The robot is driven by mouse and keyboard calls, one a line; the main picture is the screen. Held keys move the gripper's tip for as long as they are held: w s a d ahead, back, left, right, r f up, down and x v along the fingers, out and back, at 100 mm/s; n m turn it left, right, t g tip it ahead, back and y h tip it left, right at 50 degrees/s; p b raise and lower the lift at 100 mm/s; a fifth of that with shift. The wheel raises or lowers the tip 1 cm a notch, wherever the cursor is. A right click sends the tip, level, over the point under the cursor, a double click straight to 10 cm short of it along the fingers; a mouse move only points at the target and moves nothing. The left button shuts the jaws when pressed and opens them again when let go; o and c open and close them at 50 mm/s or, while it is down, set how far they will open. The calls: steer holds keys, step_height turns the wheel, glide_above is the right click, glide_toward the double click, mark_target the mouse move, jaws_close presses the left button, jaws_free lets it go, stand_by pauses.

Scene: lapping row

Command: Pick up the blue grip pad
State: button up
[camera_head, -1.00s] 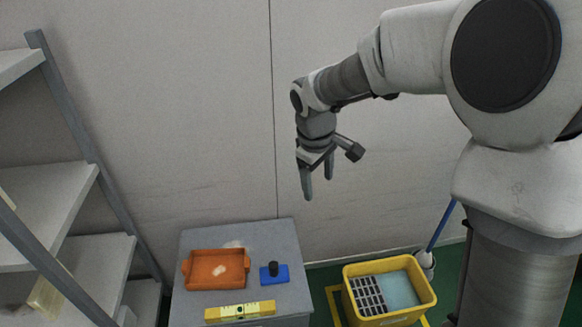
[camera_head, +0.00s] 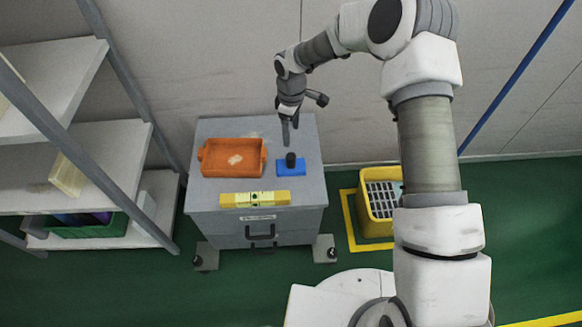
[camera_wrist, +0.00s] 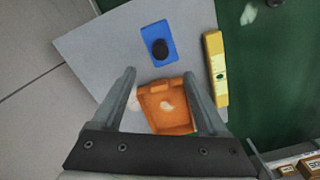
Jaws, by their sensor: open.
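The blue grip pad (camera_head: 291,168) is a flat blue plate with a black knob standing on it. It lies on the right part of the grey cabinet top (camera_head: 222,131). In the wrist view the pad (camera_wrist: 152,32) is near the top, beyond the fingertips, with its black knob near the middle of the plate. My gripper (camera_head: 290,144) points down over the cabinet near the pad. In the wrist view my gripper (camera_wrist: 158,75) has its fingers spread wide, with nothing held. The pad is apart from the fingers.
An orange tray (camera_head: 207,169) stands left of the pad; it shows between my fingers in the wrist view (camera_wrist: 183,127). A yellow level (camera_head: 255,199) lies along the front edge. A yellow bin (camera_head: 375,227) stands on the floor at right. A shelf rack (camera_head: 110,143) is at left.

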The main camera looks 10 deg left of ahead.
mark_target(290, 156)
step_height(290, 156, down, 8)
steer(key=shift+f+b, duration=0.1)
steer(key=shift+b, duration=0.85)
step_height(290, 156, down, 5)
steer(key=shift+a+f+b, duration=0.1)
steer(key=shift+a+b, duration=0.05)
steer(key=shift+b, duration=0.85)
jaws_close()
